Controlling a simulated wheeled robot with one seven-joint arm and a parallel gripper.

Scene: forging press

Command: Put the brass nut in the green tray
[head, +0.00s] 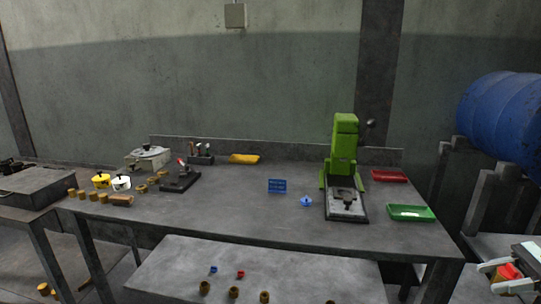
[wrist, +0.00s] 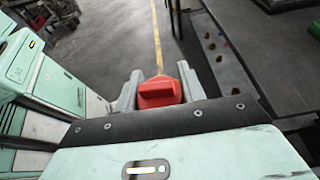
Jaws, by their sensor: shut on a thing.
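Several brass-coloured nut-like pieces (head: 233,292) stand on the lower bench in front; I cannot tell which is the brass nut. My gripper (wrist: 158,78) is shut on a red piece (wrist: 156,95), with one pale finger on each side of it. In the head view the red piece (head: 509,272) shows at the lower right, well away from the tray. No brass nut shows in the fingers.
A green press (head: 344,155) stands left of the tray, with a red tray (head: 389,176) behind. A blue drum (head: 502,117) lies on a stand at the right. Blue and red small pieces (head: 240,274) sit on the lower bench. Open floor (wrist: 115,45) shows ahead in the wrist view.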

